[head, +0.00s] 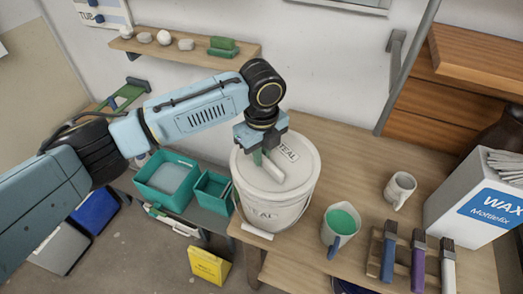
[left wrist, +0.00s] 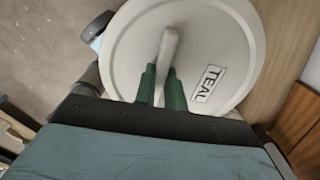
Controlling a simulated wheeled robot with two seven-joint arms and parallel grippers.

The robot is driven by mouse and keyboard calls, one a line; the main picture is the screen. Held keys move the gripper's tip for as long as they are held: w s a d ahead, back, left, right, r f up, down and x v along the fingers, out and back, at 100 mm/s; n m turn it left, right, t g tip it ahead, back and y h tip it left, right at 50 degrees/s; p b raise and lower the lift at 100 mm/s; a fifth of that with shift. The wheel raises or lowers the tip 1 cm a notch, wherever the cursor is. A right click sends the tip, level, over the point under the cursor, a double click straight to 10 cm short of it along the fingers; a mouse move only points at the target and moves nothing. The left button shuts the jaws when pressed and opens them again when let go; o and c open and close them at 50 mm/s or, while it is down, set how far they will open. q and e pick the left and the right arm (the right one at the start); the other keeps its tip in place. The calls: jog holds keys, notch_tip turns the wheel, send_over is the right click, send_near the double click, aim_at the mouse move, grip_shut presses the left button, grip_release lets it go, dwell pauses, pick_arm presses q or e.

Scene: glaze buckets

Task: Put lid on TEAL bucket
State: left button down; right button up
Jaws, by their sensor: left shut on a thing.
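The teal bucket (head: 274,210) is white with a TEAL label and stands on the wooden bench. Its white lid (head: 301,172), also marked TEAL, lies over the bucket's mouth; I cannot tell whether it is pressed down all round. My left gripper (head: 262,160) comes from above and is shut on the lid's raised handle. In the left wrist view the green fingers (left wrist: 161,88) close around the handle bar of the lid (left wrist: 220,45). My right gripper is not in view.
A jug of teal glaze (head: 341,226), a white mug (head: 399,189) and a rack of brushes (head: 418,260) stand right of the bucket. A WAX box (head: 478,200) is farther right. Teal bins (head: 168,180) sit lower left, near a yellow sign (head: 209,265). A shelf (head: 190,52) runs behind.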

pick_arm(q)
jog(key=shift+f, duration=0.3)
dwell(0.7)
jog(key=shift+f+p, duration=0.15)
jog(key=shift+p, duration=0.45)
dwell(0.3)
jog(key=c, duration=0.9)
grip_release()
jog(key=shift+r+p, duration=0.65)
jog(key=shift+r, duration=2.85)
jog(key=shift+c, duration=0.2)
